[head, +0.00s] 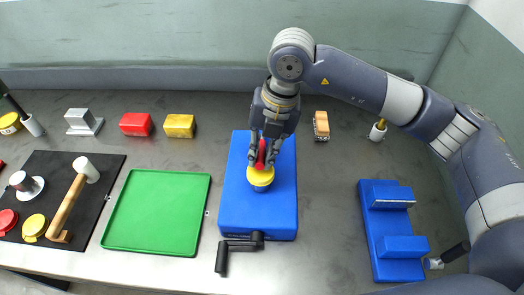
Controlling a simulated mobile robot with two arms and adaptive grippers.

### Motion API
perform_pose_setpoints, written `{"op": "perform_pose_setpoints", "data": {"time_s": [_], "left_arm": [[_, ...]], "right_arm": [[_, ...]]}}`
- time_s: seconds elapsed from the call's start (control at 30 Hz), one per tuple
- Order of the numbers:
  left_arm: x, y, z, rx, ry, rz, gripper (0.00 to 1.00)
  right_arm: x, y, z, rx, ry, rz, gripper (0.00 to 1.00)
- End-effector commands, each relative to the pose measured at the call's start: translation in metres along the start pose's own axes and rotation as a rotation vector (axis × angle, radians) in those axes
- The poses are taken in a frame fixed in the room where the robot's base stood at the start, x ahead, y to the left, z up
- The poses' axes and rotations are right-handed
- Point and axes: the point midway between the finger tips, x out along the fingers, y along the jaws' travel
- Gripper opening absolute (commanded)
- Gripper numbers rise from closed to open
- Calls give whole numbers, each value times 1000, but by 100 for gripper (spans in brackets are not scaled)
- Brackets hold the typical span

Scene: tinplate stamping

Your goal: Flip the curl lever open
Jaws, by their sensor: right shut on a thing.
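My right gripper (262,158) points down over the blue block (237,205) in the middle of the bench. It is shut on an upright red part (261,151), which stands over a round yellow piece (260,179) on the block. The fingers hide part of the red part, and I cannot tell whether it is fixed to the yellow piece. A black crank handle (222,258) sticks out at the front of the block. At the right, a blue fixture (384,226) has a lever with a black grip (455,251). I cannot tell which is the curl lever. My left gripper is out of view.
A green tray (157,247) lies left of the block. A black mat (111,160) holds a mallet (69,204) and several round pieces. A red block (136,124), a yellow block (180,126) and a wooden-sided block (321,125) stand behind. Bare bench separates the two blue devices.

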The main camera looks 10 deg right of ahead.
Motion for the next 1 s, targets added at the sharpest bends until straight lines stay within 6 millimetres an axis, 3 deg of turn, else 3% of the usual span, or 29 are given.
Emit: {"op": "perform_pose_setpoints", "data": {"time_s": [0.5, 1.0], "left_arm": [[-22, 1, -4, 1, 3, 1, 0], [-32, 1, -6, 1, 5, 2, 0]], "right_arm": [[-28, 7, 16, 68, 338, -10, 0], [-40, 10, 30, 107, 549, -18, 0]]}}
